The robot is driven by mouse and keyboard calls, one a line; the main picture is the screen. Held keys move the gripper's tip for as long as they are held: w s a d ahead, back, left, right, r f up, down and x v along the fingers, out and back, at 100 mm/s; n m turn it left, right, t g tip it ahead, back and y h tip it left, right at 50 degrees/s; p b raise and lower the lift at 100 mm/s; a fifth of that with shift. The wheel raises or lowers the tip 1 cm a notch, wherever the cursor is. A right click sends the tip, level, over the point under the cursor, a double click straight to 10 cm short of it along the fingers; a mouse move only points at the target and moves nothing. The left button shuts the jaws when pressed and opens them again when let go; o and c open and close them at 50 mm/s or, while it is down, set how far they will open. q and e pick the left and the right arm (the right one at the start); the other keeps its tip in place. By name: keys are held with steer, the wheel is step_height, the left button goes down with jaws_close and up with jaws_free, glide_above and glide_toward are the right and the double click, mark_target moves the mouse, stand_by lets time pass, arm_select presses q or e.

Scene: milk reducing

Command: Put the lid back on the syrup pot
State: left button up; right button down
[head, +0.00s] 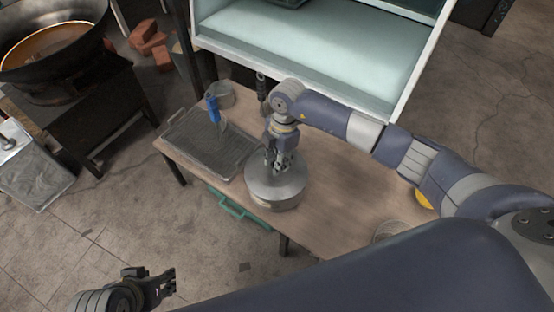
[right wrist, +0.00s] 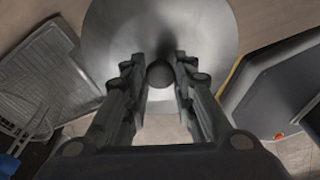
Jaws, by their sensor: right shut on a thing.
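The syrup pot (head: 278,203) stands near the front edge of the wooden table in the head view. The grey metal lid (head: 262,186) is over its top; I cannot tell whether it sits fully on the rim. My right gripper (head: 279,168) comes down from above and is shut on the lid's knob. In the right wrist view the round lid (right wrist: 205,35) fills the top middle, with its dark knob (right wrist: 160,74) between my fingers (right wrist: 160,82). The lid hides most of the pot there. My left gripper (head: 165,284) is open and empty, low at the left, away from the table.
A mesh-topped tray (head: 190,150) with a blue-handled tool (head: 213,108) lies left of the pot. A metal cup (head: 222,92) stands behind it. A pale shelf unit (head: 300,50) borders the table's back. A wok (head: 20,75) stands far left. Table right of the pot is mostly clear.

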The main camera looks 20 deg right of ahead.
stand_by(0.3)
steer(key=c, duration=0.8)
jaws_free()
steer(key=shift+o, duration=0.2)
steer(key=shift+r, duration=0.1)
